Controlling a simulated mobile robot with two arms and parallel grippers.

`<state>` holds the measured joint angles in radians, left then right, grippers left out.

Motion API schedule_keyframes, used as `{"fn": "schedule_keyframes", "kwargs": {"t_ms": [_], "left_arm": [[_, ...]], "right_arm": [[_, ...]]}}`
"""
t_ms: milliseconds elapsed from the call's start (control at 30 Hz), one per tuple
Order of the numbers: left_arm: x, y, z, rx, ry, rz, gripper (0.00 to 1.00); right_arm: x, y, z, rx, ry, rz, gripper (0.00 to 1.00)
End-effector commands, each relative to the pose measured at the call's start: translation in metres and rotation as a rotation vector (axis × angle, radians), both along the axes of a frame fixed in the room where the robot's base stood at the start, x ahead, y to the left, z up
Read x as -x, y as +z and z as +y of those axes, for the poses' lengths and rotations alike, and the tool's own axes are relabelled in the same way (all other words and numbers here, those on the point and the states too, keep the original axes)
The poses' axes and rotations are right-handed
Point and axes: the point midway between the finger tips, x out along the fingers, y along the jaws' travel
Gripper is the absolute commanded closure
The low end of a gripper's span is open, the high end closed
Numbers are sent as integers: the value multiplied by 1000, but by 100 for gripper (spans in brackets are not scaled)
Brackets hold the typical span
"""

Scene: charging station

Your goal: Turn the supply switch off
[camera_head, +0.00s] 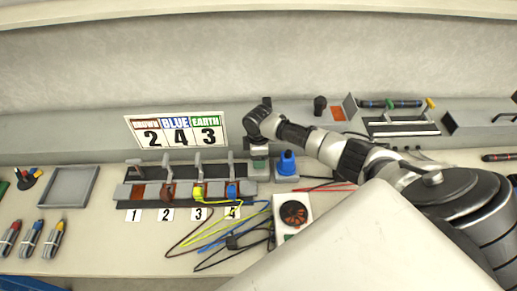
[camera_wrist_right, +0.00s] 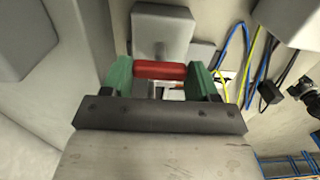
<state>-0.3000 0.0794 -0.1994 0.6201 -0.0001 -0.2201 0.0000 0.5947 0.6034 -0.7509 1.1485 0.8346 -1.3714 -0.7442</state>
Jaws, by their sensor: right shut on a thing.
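My right gripper (camera_wrist_right: 160,76) has its two green fingers at either end of a red switch handle (camera_wrist_right: 160,70), and it is shut on it. The handle is in front of a grey box (camera_wrist_right: 160,32) in the right wrist view. My left gripper is not in view.
A terminal block (camera_head: 160,205) with raised levers and numbered labels stands left of the unit. Coloured wires (camera_head: 235,235) run to a white box with a round dark top (camera_head: 293,213). A sign (camera_head: 178,130) leans behind. A grey tray (camera_head: 68,187) lies at left.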

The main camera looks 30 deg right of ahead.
Motion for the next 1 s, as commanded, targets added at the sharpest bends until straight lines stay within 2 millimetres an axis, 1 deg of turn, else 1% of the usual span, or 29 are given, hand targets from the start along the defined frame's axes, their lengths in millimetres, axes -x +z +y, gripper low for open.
{"fn": "schedule_keyframes", "kwargs": {"t_ms": [300,333,467,500,800,867,1000], "left_arm": [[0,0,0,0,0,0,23],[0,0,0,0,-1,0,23],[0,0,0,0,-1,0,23],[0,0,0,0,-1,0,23],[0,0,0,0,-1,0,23],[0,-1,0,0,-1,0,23],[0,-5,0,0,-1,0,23]], "right_arm": [[-2,2,0,-1,5,-6,64],[-2,2,0,-1,5,-6,37],[-1,2,0,-1,4,-5,18],[-1,1,0,0,4,-4,15],[-1,3,0,0,3,-2,15],[-1,8,0,0,3,-2,15],[-1,30,-1,1,4,-6,15]]}}
